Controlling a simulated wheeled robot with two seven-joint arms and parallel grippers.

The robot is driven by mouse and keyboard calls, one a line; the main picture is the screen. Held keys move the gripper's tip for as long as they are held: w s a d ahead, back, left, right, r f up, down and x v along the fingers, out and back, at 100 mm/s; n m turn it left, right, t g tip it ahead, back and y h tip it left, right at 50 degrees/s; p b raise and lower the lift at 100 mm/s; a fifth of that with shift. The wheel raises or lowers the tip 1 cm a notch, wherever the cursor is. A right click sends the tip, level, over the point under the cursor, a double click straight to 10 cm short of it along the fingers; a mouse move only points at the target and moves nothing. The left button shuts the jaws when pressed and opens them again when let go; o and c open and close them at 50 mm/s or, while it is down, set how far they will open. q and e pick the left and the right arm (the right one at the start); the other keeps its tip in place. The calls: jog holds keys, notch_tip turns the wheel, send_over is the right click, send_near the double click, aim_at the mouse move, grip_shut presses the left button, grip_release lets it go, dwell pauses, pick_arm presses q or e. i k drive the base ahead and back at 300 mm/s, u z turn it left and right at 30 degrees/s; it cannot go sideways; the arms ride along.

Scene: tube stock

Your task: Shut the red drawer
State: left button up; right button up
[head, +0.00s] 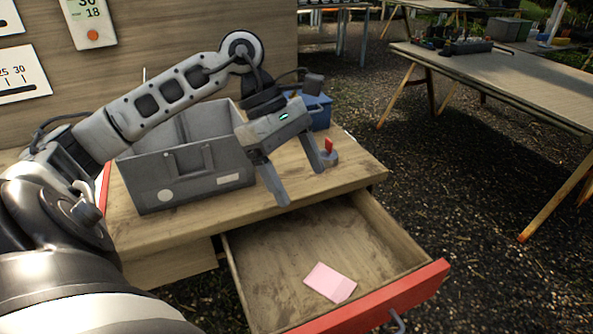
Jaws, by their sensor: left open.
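The red drawer (372,302) is pulled out from under the wooden worktop, with its red front at the lower right. A metal handle (398,321) shows on the front, cut off by the picture's bottom edge. A pink block or pad (330,283) lies on the drawer's bare wooden floor. My left gripper (304,187) is open and empty, pointing down over the worktop's front edge and the back of the drawer. It appears above the drawer, not touching the red front. My right gripper is not in view.
A grey bin (190,178) stands on the worktop (350,172) behind my left arm. A blue box (318,110) and a small red-topped item (329,152) are near its right end. Gravel ground to the right is open up to another table (500,80).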

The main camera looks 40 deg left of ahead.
aim_at(269, 259)
jog(key=k, duration=1)
